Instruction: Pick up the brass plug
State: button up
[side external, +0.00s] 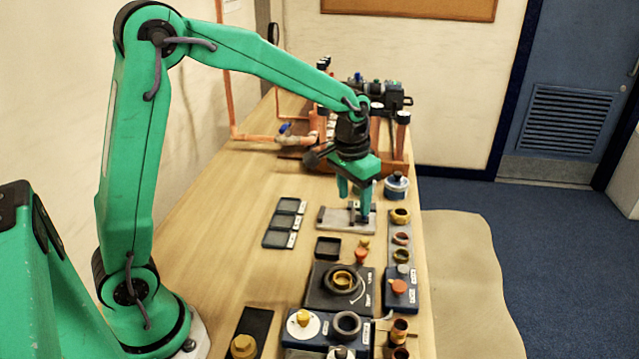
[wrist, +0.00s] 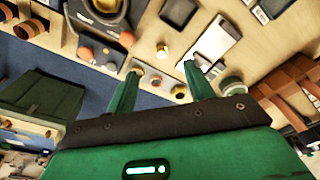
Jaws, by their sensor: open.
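A small brass-coloured plug (wrist: 162,50) stands upright on the wooden table in the wrist view, ahead of and between my two fingertips. It appears to be the small yellow piece (side external: 364,243) in the side view, just behind an orange part. My gripper (side external: 354,208) points down over the grey plate, with its green fingers apart. In the wrist view my gripper (wrist: 158,66) is open, with nothing between its fingers. The plug is apart from both fingers.
The grey plate (side external: 333,222) lies under my gripper. A black square tray (side external: 327,247) and a dark fixture with a brass ring (side external: 320,298) are nearer the camera. A strip with several rings (side external: 401,228) lines the right table edge. Copper pipework (side external: 265,138) stands behind.

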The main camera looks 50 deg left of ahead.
jog(key=g, duration=0.1)
send_over(365, 240)
notch_tip(365, 240, down, 7)
jog(key=shift+f, duration=4)
jog(key=c, duration=1.1)
